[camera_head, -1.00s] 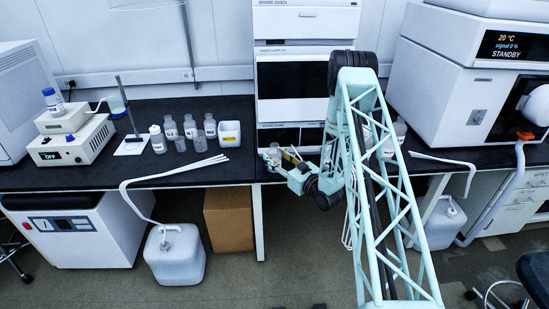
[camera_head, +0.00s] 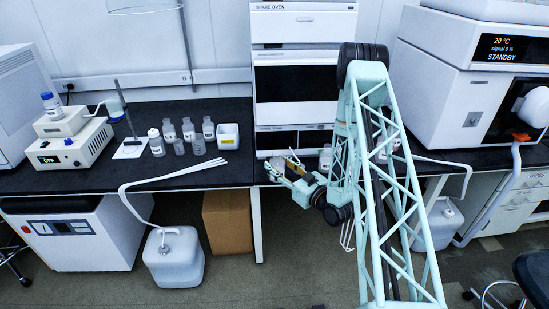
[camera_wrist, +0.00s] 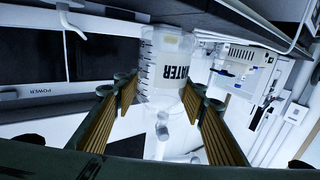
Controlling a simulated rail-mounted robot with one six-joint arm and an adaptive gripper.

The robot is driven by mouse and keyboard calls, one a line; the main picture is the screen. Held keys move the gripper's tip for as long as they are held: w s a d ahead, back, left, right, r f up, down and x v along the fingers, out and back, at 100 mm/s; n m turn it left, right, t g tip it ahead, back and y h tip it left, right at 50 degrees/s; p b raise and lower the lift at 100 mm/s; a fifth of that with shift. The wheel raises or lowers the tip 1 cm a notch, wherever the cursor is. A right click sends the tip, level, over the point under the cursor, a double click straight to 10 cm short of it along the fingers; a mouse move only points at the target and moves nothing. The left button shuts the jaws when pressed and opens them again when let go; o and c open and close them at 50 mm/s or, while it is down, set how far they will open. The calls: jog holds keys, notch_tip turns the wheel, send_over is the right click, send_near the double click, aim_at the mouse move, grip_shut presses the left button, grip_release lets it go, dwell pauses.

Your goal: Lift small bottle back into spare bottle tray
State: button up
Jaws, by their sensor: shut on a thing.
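My gripper (camera_head: 284,164) is low in front of the white instrument stack, near the bench's front edge. In the wrist view my gripper (camera_wrist: 157,88) has its two ridged yellow pads on either side of a clear bottle (camera_wrist: 150,70). The bottle has a white label reading WATER, upside down in this view. The gripper is shut on this bottle. In the head view the held bottle is small and hard to make out. I cannot make out a spare bottle tray for certain.
Several small bottles (camera_head: 189,129) stand on the black bench left of the stack (camera_head: 304,30), beside a white bin (camera_head: 228,136). Another bottle (camera_head: 325,155) stands at the stack's foot. White tubing (camera_head: 170,177) crosses the bench edge to a floor canister (camera_head: 173,258).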

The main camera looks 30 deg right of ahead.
jog(key=s+a, duration=0.1)
jog(key=s, duration=0.5)
jog(key=shift+a+r, duration=0.35)
jog(key=shift+a, duration=0.05)
jog(key=shift+s, duration=0.1)
jog(key=w+a+r+n+g+y, duration=0.1)
jog(key=a+y, duration=0.4)
jog(key=a, duration=1.6)
jog(key=shift+w+a+r+n+g, duration=0.15)
jog(key=shift+w+n+g, duration=0.3)
jog(key=shift+n, duration=0.85)
